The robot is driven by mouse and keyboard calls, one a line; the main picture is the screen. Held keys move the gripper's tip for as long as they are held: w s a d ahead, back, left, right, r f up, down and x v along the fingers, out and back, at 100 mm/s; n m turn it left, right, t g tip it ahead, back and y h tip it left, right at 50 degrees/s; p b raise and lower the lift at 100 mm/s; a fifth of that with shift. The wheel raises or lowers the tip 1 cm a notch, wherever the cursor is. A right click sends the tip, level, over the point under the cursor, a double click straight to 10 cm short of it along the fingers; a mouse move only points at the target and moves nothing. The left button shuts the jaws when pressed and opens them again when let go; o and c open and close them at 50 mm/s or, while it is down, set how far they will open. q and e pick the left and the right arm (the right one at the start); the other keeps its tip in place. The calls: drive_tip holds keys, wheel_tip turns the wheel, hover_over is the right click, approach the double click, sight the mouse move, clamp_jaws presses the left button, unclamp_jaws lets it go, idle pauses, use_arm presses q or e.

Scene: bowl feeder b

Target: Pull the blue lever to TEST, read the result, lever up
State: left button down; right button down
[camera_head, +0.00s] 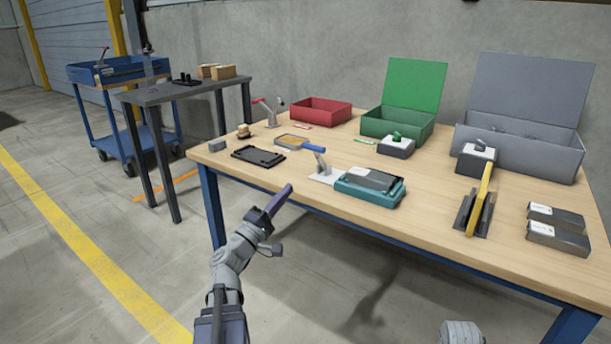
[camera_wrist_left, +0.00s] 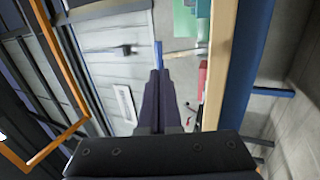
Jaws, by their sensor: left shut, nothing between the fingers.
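The blue lever (camera_head: 313,147) belongs to a grey toggle clamp on a white base plate (camera_head: 325,177) near the table's front edge. In the left wrist view the closed fingers (camera_wrist_left: 159,74) point toward a blue bar (camera_wrist_left: 158,52), apparently the lever. No TEST marking or result is readable.
On the wooden table (camera_head: 420,230) stand a black tray (camera_head: 258,156), a yellow plate in a rack (camera_head: 480,198), dark blocks (camera_head: 557,238), and red (camera_head: 320,111), green (camera_head: 398,126) and grey (camera_head: 520,149) bins. The floor in front is clear.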

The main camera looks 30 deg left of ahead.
sight(312, 150)
use_arm(q)
drive_tip(key=shift+s+a+f+n+t+y, duration=0.2)
drive_tip(key=shift+s+a+n+t+y, duration=0.15)
drive_tip(key=shift+a+n+y, duration=0.35)
drive_tip(key=shift+m+h, duration=0.3)
drive_tip(key=p+x, duration=0.5)
drive_tip(key=x, duration=0.7)
drive_tip(key=shift+w+a+r, duration=0.1)
drive_tip(key=shift+w, duration=0.3)
drive_tip(key=shift+w+r, duration=0.2)
drive_tip(key=shift+w, duration=0.4)
